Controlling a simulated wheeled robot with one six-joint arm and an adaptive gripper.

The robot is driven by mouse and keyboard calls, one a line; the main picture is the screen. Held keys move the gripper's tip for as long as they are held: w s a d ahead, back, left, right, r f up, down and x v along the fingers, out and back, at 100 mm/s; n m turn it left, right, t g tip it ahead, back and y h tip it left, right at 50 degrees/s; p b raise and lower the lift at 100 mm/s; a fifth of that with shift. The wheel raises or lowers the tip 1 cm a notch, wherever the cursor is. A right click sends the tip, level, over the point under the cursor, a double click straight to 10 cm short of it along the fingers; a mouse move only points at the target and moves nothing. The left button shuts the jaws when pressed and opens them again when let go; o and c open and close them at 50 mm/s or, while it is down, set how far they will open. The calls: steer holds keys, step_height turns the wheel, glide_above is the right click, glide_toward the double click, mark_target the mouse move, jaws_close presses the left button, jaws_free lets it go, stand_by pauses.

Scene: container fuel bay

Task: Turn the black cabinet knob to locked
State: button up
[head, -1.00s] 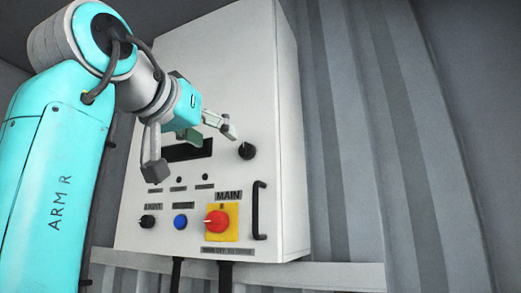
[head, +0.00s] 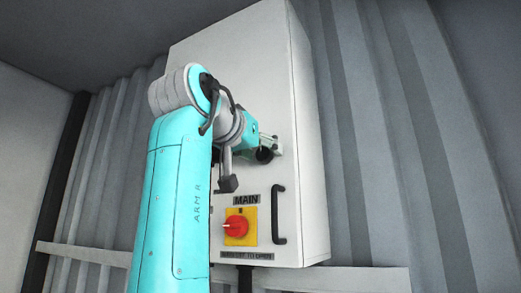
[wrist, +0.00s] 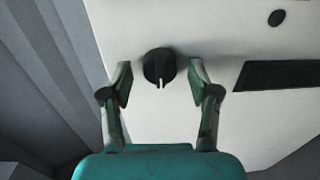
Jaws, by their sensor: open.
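The black cabinet knob (wrist: 159,66) is round with a pale pointer mark. It sits on the white cabinet face (wrist: 190,125). In the wrist view it lies between the two open fingers of my gripper (wrist: 161,80), with a gap on both sides, so they do not touch it. In the head view the knob (head: 264,154) shows beside the fingers of my gripper (head: 268,146), partly covered by them. Which way the pointer stands in the head view is too small to tell.
Below the knob are a red rotary switch (head: 236,226) on a yellow plate marked MAIN and a black door handle (head: 279,214). A dark display window (wrist: 280,75) lies near the knob in the wrist view. Corrugated wall (head: 350,130) stands behind the cabinet.

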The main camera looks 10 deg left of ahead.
steer(key=shift+w, duration=0.1)
steer(key=c, duration=1.2)
steer(key=shift+o, duration=0.2)
steer(key=shift+n, duration=0.4)
steer(key=n, duration=0.3)
steer(key=shift+n, duration=0.3)
steer(key=n, duration=0.8)
steer(key=shift+a+n+g+h, duration=0.1)
steer(key=shift+n+g+h, duration=0.2)
steer(key=shift+n, duration=0.1)
steer(key=n, duration=0.4)
